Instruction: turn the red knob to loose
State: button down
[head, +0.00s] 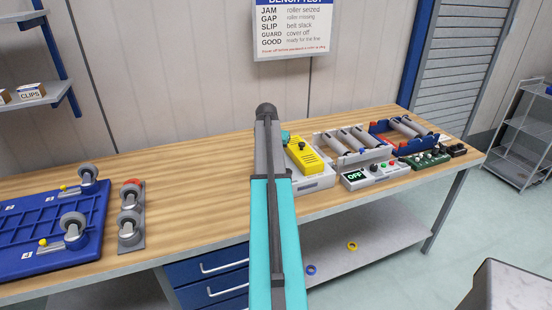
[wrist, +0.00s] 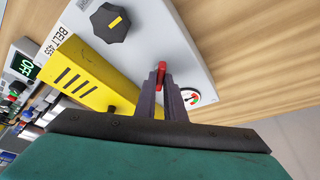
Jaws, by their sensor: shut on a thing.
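In the wrist view my gripper (wrist: 163,82) is shut on the red knob (wrist: 161,70), whose narrow red top shows between the fingertips. The knob sits on a light grey panel (wrist: 185,50). A round gauge with coloured marks (wrist: 191,97) is beside it, partly hidden by a finger. The knob's base and any loose marking are hidden. In the head view my arm covers the knob and most of my gripper; part of the grey unit (head: 315,182) shows to the right of the arm.
A black knob with a yellow mark (wrist: 110,22) is on the same panel. A yellow cover (wrist: 85,75) lies close by my gripper. A control box reading OFF (head: 356,177) and a roller tray (head: 350,145) stand to the right. Bare bench (head: 190,175) lies left of my arm.

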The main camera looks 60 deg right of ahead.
jog(key=n+t, duration=0.1)
jog(key=n, duration=0.1)
jog(key=n+b, duration=0.1)
jog(key=n, duration=0.1)
jog(key=shift+d+r+n+t+y, duration=0.1)
jog(key=shift+d+n+t+y, duration=0.05)
jog(key=shift+n+t+y, duration=0.2)
jog(key=shift+d+n+t+y+b, duration=0.1)
jog(key=shift+n+t+y+b, duration=0.5)
jog(key=shift+n, duration=1.45)
jog(key=c, duration=1.8)
grip_release()
jog(key=shift+c, duration=0.2)
jog(key=shift+s, duration=0.15)
jog(key=shift+s+a+r, duration=0.25)
jog(key=shift+r, duration=0.35)
jog(key=b+v, duration=0.3)
jog(key=v, duration=0.9)
jog(key=shift+r, duration=0.15)
